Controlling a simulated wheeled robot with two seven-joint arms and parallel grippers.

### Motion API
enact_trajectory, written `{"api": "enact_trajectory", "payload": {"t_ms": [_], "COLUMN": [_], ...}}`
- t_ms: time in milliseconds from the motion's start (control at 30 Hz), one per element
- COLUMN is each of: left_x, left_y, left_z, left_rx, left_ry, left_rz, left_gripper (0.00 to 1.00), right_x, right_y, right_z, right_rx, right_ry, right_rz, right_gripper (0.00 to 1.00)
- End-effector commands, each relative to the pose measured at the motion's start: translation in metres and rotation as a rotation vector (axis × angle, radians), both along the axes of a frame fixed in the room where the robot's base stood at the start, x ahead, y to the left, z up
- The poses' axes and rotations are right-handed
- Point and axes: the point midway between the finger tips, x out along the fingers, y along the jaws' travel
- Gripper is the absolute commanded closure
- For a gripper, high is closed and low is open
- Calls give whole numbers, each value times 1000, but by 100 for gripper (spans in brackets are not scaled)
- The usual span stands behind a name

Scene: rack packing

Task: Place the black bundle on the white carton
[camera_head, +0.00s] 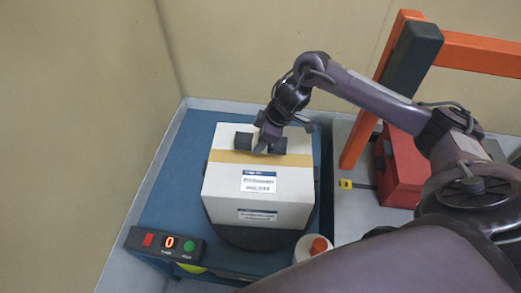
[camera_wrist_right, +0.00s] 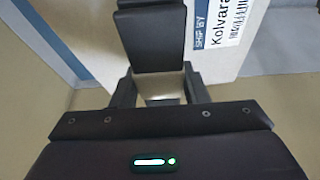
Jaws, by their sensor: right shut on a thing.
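The white carton (camera_head: 225,190) stands on a dark round plate on the blue surface, with a tan tape strip and labels; its labelled face also shows in the right wrist view (camera_wrist_right: 238,62). The black bundle (camera_head: 243,141) is over the carton's top, near its back part. My right gripper (camera_head: 266,138) reaches down from above and is shut on the bundle, hiding its middle. In the right wrist view the bundle (camera_wrist_right: 151,40) extends forward from between the fingers. I cannot tell whether it touches the carton. My left gripper is not in view.
A control box (camera_head: 166,244) with a red display and green button sits at the front left. A white container with an orange cap (camera_head: 319,245) is near the carton's front right. A red case (camera_head: 400,165) and an orange frame (camera_head: 480,55) stand at the right.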

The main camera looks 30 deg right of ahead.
Motion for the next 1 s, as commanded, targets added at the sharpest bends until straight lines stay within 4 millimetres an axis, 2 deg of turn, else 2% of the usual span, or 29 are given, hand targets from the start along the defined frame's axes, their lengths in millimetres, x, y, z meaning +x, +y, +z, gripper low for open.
{"api": "enact_trajectory", "payload": {"t_ms": [167,400,833,867,1000], "left_x": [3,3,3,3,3], "left_y": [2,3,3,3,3], "left_z": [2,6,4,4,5], "left_rx": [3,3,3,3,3], "left_ry": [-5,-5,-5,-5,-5], "left_rz": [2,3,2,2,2], "left_gripper": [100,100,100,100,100], "right_x": [1,0,1,1,0], "right_y": [0,1,0,0,0], "right_z": [-14,-48,-56,-56,-55], "right_rx": [2,2,1,0,0], "right_ry": [0,-1,-2,-1,-1], "right_rz": [-1,-1,0,0,0], "right_gripper": [88,88,88,57,38]}}
